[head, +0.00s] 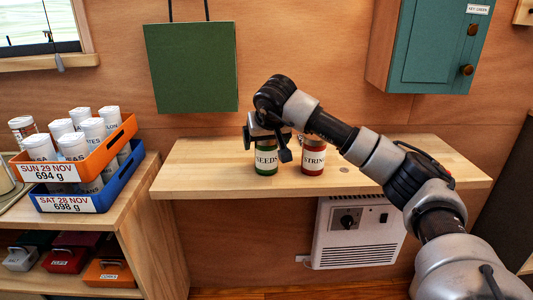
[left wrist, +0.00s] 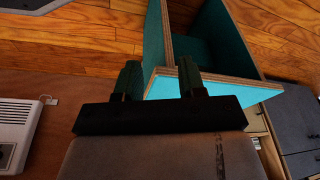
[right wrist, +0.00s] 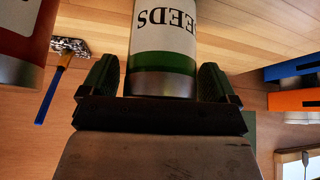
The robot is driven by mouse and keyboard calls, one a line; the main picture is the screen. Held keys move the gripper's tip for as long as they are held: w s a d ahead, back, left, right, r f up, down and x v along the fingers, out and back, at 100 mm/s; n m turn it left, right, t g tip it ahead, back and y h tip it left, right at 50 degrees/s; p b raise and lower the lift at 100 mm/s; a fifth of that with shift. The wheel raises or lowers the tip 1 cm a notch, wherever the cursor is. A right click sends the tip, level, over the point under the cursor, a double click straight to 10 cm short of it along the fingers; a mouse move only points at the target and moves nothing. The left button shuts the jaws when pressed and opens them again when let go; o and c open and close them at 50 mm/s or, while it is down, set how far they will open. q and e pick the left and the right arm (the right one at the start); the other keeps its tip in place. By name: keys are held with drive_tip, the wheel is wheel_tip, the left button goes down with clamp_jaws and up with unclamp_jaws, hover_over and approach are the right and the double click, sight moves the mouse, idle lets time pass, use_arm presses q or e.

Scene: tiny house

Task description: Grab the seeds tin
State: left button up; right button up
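The seeds tin (head: 266,160) stands upright on the wooden wall shelf, with a green body and a white label. My right gripper (head: 266,128) is over its top, pointing down. In the right wrist view the tin (right wrist: 163,50) appears upside down, its silver lid end between the spread fingers (right wrist: 160,82). A thin gap shows beside the left finger; contact on the other side is unclear. My left gripper (left wrist: 160,82) is outside the head view. Its fingers are apart, with a teal wood-edged panel (left wrist: 205,85) behind them.
A red strings tin (head: 313,158) stands close to the right of the seeds tin. The shelf's left part (head: 205,160) is clear. A white heater (head: 355,235) is below. Orange (head: 75,160) and blue (head: 90,195) trays of tubes sit on the left counter. A green board (head: 192,68) hangs behind.

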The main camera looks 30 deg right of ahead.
drive_tip(key=c, duration=1)
drive_tip(key=shift+r, duration=0.15)
